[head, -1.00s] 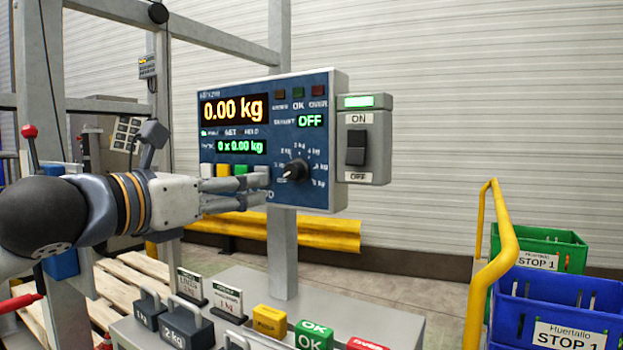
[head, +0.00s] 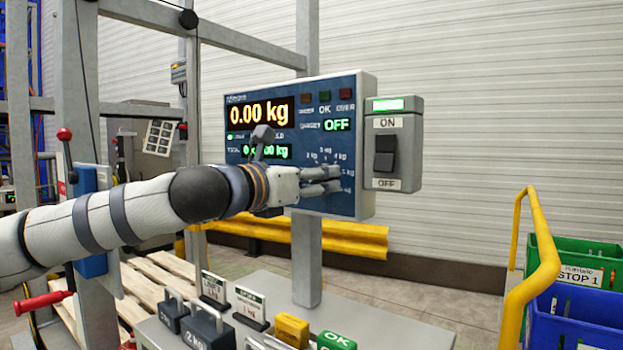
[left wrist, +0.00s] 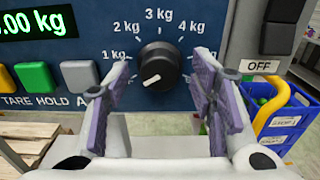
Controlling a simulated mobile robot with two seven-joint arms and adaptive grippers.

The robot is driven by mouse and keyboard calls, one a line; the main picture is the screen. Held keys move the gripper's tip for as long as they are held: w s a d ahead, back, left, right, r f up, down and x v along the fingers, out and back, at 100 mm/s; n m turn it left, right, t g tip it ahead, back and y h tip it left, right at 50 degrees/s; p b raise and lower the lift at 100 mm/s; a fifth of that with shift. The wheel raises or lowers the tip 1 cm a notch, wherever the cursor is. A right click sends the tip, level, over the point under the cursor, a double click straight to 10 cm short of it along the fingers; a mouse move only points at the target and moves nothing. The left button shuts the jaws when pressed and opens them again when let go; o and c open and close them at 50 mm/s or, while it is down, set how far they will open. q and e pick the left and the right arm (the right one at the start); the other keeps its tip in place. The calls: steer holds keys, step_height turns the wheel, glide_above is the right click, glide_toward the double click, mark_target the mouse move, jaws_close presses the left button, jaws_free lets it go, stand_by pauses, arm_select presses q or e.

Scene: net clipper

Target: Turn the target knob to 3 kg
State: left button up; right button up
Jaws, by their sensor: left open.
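The target knob (left wrist: 158,68) is black and round, with a white pointer line toward the lower left, below the 1 kg mark. It sits on the blue panel (head: 360,110) with marks from 1 kg to 4 kg readable around it. My left gripper (left wrist: 160,95) is open, its two purple-padded fingers on either side below the knob in the left wrist view. A gap shows between knob and fingers in that view; contact cannot be told. In the head view my left gripper (head: 335,181) covers the knob. The panel reads 0.00 kg and target OFF. My right gripper is not in view.
An ON/OFF switch box (head: 392,145) is fixed at the panel's right. Weights (head: 208,330) and colored blocks stand on the table below. A yellow rail (head: 532,260) and crates are at right.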

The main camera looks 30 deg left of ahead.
arm_select(q)
steer(key=shift+c, duration=0.2)
steer(key=c, duration=1.1)
steer(key=shift+m, duration=0.3)
steer(key=m, duration=2.3)
steer(key=shift+m, duration=0.3)
